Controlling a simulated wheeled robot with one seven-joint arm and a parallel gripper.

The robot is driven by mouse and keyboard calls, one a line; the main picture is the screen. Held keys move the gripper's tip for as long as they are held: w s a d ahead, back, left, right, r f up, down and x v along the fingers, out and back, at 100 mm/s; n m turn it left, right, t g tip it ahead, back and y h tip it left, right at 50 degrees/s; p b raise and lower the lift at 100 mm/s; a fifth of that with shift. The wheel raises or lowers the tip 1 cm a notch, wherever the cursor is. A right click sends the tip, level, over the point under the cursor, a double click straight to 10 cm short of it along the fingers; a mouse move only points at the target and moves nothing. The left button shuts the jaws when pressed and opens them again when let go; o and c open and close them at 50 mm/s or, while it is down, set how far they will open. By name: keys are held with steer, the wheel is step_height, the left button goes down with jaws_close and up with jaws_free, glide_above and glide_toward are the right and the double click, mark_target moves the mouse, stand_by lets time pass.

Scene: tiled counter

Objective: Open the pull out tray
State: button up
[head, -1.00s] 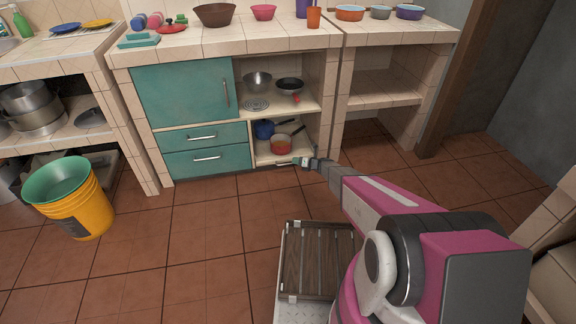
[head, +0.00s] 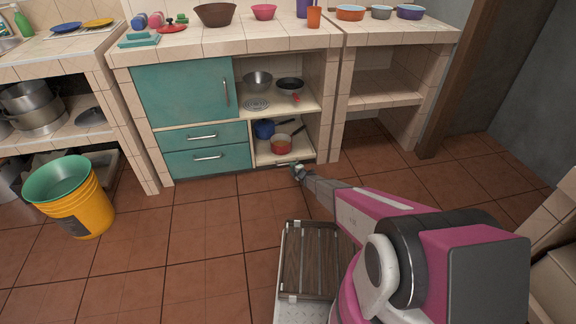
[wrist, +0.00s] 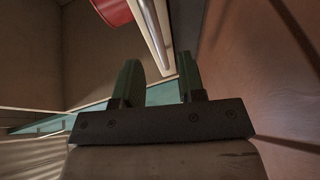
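The pull out tray (head: 268,158) is the low pale board at the bottom of the right cabinet bay. It carries a red pot (head: 281,145) and a blue pot (head: 265,129). A slim metal handle bar (head: 286,163) runs along its front edge, partly hidden by my gripper. My gripper (head: 297,168) is just in front of the tray's right part. In the wrist view, its two green fingers (wrist: 158,70) are apart, and the handle bar (wrist: 155,35) reaches into the gap between their tips. I cannot tell whether they touch it. The tray appears pushed in.
Two teal drawers (head: 206,148) and a teal door (head: 185,92) are left of the tray. A yellow bucket (head: 75,205) stands on the floor at the left. The tiled floor (head: 215,215) before the tray is clear.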

steer(key=x, duration=0.5)
steer(key=shift+w+a, duration=0.1)
steer(key=shift+w, duration=0.05)
jaws_close()
